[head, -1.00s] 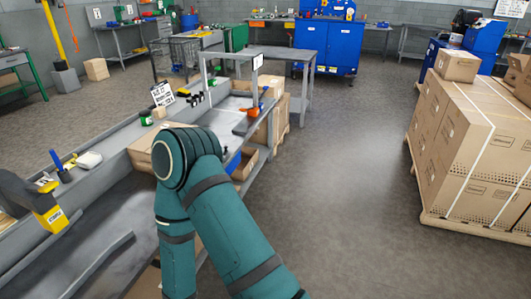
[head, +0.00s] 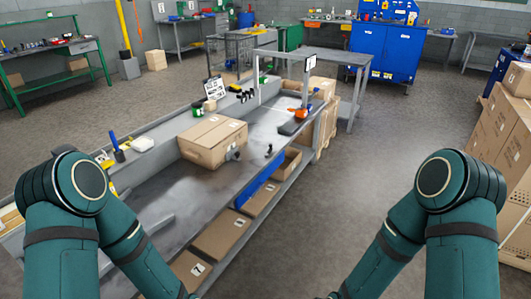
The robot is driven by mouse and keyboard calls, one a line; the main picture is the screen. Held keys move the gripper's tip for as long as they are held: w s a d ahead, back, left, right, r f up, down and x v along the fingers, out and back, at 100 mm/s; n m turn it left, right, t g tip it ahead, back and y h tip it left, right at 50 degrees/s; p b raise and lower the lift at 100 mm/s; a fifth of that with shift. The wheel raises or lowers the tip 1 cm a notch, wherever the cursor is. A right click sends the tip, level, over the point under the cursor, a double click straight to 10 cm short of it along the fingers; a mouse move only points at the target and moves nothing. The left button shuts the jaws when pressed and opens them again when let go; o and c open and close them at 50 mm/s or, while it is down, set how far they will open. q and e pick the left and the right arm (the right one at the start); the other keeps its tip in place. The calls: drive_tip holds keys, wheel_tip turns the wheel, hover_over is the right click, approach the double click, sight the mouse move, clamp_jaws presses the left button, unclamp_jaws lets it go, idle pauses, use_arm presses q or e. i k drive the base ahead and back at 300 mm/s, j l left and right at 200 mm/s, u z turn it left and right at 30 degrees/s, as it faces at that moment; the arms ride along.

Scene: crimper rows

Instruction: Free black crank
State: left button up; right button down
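A small black upright part (head: 268,150), possibly the black crank, stands at the front edge of the grey workbench (head: 172,190). It is too small to make out its shape or how it is held. A closed cardboard box (head: 212,141) sits on the bench to its left. A short dark grey cylinder (head: 233,154) lies against the box's right side. My two teal arms show at the lower left and lower right, bent at the elbows. Their forearms run down out of the picture, so both grippers are hidden.
An orange-handled tool (head: 298,113) and a dark pad (head: 291,128) lie at the bench's far end. Cartons (head: 220,232) fill the shelf below. Stacked boxes (head: 495,130) stand at the right. The floor (head: 385,150) between is clear.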

sight(267, 154)
drive_tip(key=i+l+u, duration=0.2)
drive_tip(key=i+u, duration=0.15)
drive_tip(key=u, duration=0.15)
drive_tip(key=i+l+u, duration=0.25)
drive_tip(key=u, duration=0.25)
drive_tip(key=i+l+u, duration=0.1)
drive_tip(key=l, duration=0.25)
drive_tip(key=i+l, duration=0.2)
drive_tip(key=l, duration=0.15)
drive_tip(key=i+l+u, duration=0.15)
drive_tip(key=l, duration=0.2)
drive_tip(key=i+l, duration=0.15)
drive_tip(key=l, duration=0.2)
drive_tip(key=i+l, duration=0.15)
drive_tip(key=l, duration=0.15)
drive_tip(key=i+l, duration=0.15)
drive_tip(key=l, duration=0.2)
drive_tip(key=i+l, duration=0.15)
drive_tip(key=l, duration=0.2)
drive_tip(key=i+l, duration=0.15)
drive_tip(key=l, duration=0.2)
